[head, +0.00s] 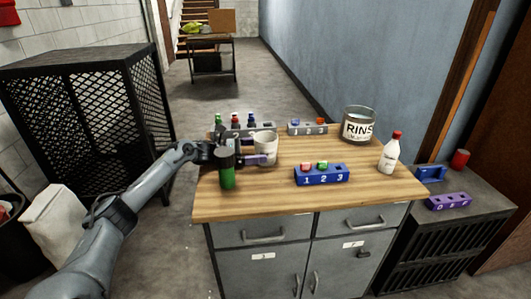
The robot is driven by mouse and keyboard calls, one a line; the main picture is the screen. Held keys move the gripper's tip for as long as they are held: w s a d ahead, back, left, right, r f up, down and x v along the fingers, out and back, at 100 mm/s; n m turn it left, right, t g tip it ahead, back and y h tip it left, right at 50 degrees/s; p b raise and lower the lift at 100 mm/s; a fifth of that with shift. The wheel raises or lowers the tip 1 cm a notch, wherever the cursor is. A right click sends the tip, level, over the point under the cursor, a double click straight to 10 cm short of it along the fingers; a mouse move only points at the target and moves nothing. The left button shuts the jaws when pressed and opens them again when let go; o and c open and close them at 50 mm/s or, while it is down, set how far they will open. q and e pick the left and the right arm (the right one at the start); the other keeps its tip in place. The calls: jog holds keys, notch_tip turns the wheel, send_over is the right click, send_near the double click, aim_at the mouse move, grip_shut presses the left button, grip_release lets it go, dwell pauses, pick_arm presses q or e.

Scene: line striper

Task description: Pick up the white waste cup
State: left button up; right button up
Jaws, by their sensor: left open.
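The white waste cup (268,143) stands upright on the wooden bench top (275,202), left of its middle. My left gripper (252,153) reaches in from the left at the height of the cup, with its jaws open and its fingertips right beside the cup's left side. I cannot tell whether they touch it or reach around it. A purple piece shows low between gripper and cup; I cannot tell what it belongs to. A green bottle with a dark cap (227,170) stands in front of the gripper and hides part of it. My right gripper is out of view.
A grey rack with colored bottles (236,128) stands behind the gripper. A blue numbered block (321,175), a white bottle with red cap (389,154), the RINSE can (357,125) and a grey numbered block (307,128) stand to the right. The front bench top is clear.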

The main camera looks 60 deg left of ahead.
aim_at(269, 148)
pick_arm(q)
jog(key=shift+b+x, duration=0.6)
jog(key=shift+x, duration=1.55)
jog(key=c, duration=0.8)
jog(key=shift+r, duration=0.2)
